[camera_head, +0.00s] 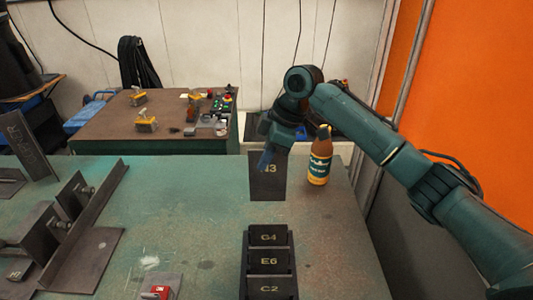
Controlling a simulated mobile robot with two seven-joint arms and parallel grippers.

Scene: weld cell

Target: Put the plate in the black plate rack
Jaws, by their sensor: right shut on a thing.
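A dark grey plate (267,185) marked with what reads as N3 is upright near the far edge of the green table, beyond the rack. My right gripper (265,158) is shut on its top edge, reaching in from the right. I cannot tell if the plate's lower edge touches the table. The black plate rack (246,277) is at the front centre, with dark faces marked G4, E6 and C2 in a row; its near end is cut off by the frame. My left gripper is not in view.
A brown bottle (320,160) stands close to the right of the plate. Dark steel angles (85,235) and a marked plate (31,145) are at the left.

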